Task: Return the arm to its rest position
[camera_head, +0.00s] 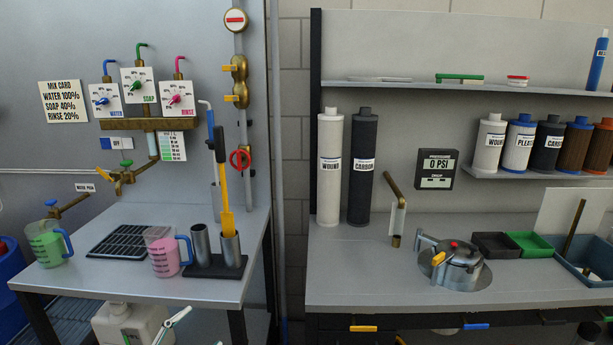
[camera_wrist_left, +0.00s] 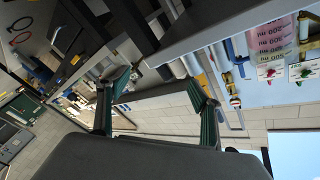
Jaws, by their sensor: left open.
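My left gripper (camera_wrist_left: 156,68) shows in the left wrist view with its two dark, green-padded fingers spread apart. Nothing is between them. In the head view, a pale green finger-like part (camera_head: 174,322) at the bottom left, in front of the white jug, looks like part of this gripper. It is below the front edge of the left bench (camera_head: 130,280). The rest of my left arm is out of the head view. My right gripper is not in view.
On the left bench stand a jug of green liquid (camera_head: 48,243), a jug of pink liquid (camera_head: 165,252) and a tube holder (camera_head: 215,268). A white container (camera_head: 112,325) is below. The right bench (camera_head: 365,285) bears a metal housing (camera_head: 458,262) and two tall filter cartridges (camera_head: 330,165).

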